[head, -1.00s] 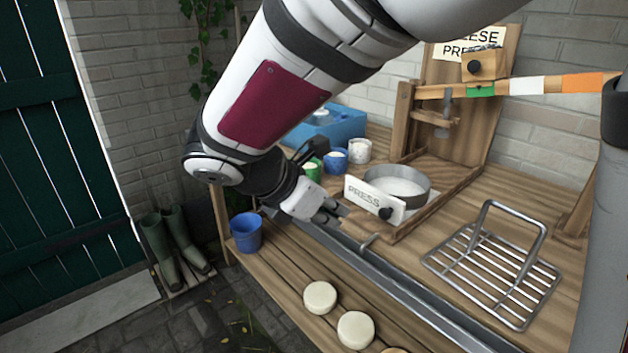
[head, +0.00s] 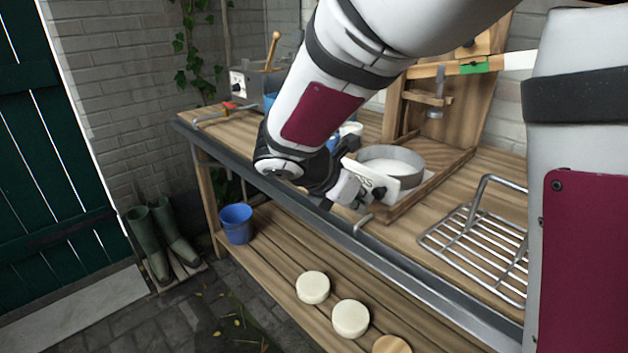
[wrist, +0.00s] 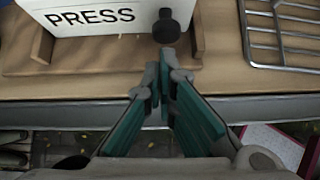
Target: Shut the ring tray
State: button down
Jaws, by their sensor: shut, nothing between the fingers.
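The ring tray has a white front panel (head: 407,188) lettered PRESS with a black knob (head: 379,194). A metal ring (head: 415,165) with white contents sits behind the panel, on the press's wooden base (head: 440,183). My gripper (head: 352,198) is shut and empty in front of the panel, covering part of its lettering in the head view. In the wrist view, the panel (wrist: 95,18) and knob (wrist: 166,28) are at the top. The closed fingertips (wrist: 165,60) are just below the knob in the picture; I cannot tell whether they touch it.
A wire rack (head: 470,250) with a raised handle stands right of the press. A bent metal hook (head: 363,222) is at the bench's front edge. The lower shelf holds a blue bucket (head: 237,224) and white cheeses (head: 313,287). Cups behind my arm are mostly hidden.

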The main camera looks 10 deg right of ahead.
aim_at(419, 167)
jog(key=shift+w+d, duration=0.15)
jog(key=shift+d, duration=0.15)
jog(key=w+d+p, duration=0.1)
jog(key=w+d, duration=0.3)
jog(key=d, duration=0.2)
jog(key=w+d+p, duration=0.2)
jog(key=w+d, duration=0.2)
jog(key=d, duration=0.2)
jog(key=w+d+p, duration=0.2)
jog(key=w+d, duration=0.1)
jog(key=d, duration=0.2)
jog(key=shift+w+d+r, duration=0.1)
jog(key=shift+w+d, duration=0.3)
jog(key=shift+a, duration=0.1)
